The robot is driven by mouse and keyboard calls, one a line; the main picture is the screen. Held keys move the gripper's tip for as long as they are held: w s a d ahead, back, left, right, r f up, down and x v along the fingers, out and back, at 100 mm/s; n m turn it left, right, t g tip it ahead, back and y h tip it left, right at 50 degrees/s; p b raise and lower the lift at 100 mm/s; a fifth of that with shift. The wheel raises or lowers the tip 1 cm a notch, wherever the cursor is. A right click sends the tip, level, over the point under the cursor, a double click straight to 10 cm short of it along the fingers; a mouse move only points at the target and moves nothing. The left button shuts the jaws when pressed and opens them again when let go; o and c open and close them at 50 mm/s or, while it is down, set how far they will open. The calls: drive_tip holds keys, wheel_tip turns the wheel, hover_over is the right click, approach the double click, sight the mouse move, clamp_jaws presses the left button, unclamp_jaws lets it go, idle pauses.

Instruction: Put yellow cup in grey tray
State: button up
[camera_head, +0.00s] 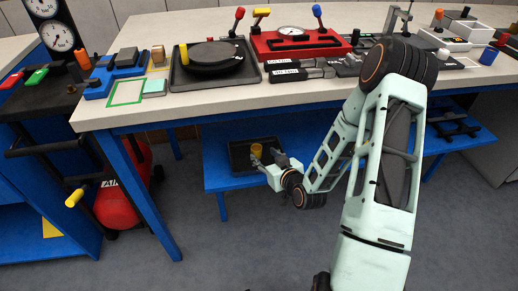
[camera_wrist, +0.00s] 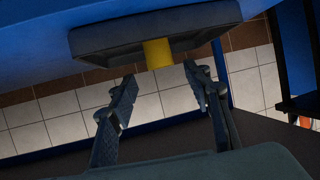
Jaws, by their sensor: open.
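A small yellow cup (camera_head: 256,150) shows at the dark grey tray (camera_head: 234,163) on the low blue shelf. In the wrist view the yellow cup (camera_wrist: 158,53) overlaps the near rim of the grey tray (camera_wrist: 100,42); I cannot tell whether its base rests on the tray floor. My gripper (camera_head: 266,159) is just in front of the tray, close to the cup. In the wrist view my gripper (camera_wrist: 159,82) is open and empty, with the cup beyond its fingertips, roughly in line with the gap and apart from both fingers.
The workbench top (camera_head: 330,96) overhangs the shelf (camera_head: 215,182). A turntable (camera_head: 212,56), a red box with levers (camera_head: 300,45) and several small devices stand on the bench. A red tank (camera_head: 125,190) stands on the floor at left. Open floor lies in front of the shelf.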

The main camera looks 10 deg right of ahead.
drive_tip(key=shift+v, duration=2.05)
